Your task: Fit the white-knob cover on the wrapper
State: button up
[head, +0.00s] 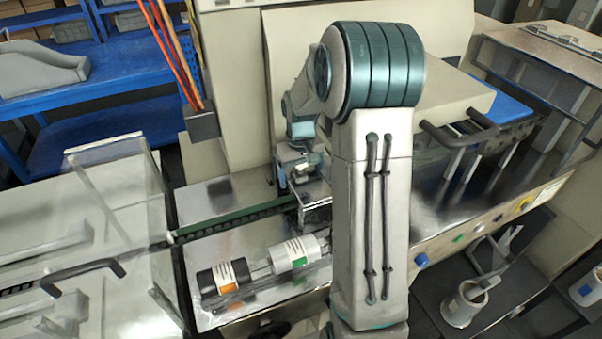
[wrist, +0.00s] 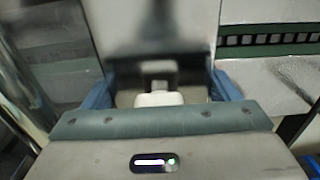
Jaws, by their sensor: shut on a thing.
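My gripper (wrist: 162,92) points down over the wrapper, with its blue fingers on either side of a white knob (wrist: 158,99). It is shut on the knob of the cover. The cover (wrist: 125,35) shows as a grey, shiny plate beyond the knob in the wrist view. In the head view, the gripper (head: 300,170) is partly hidden by my arm, above a shiny metal box-like part (head: 315,193). The wrapper (head: 235,195) has a dark chain track on its metal deck. I cannot tell whether the cover touches the deck.
A clear guard (head: 115,185) stands at the left. A beige hood with a dark handle (head: 460,130) is at the right. Blue shelves (head: 90,85) stand behind.

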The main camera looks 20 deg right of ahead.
jog(key=o, duration=1.4)
jog(key=shift+c, duration=0.2)
notch_tip(320, 180, up, 14)
jog(key=shift+f, duration=0.1)
jog(key=s+a+f+t, duration=0.1)
jog(key=s+a, duration=0.4)
jog(key=s, duration=0.6)
jog(key=s+a+f+t, duration=0.1)
jog(key=s+a, duration=0.4)
jog(key=s, duration=0.6)
jog(key=shift+s+a+t, duration=0.25)
jog(key=shift+t, duration=0.25)
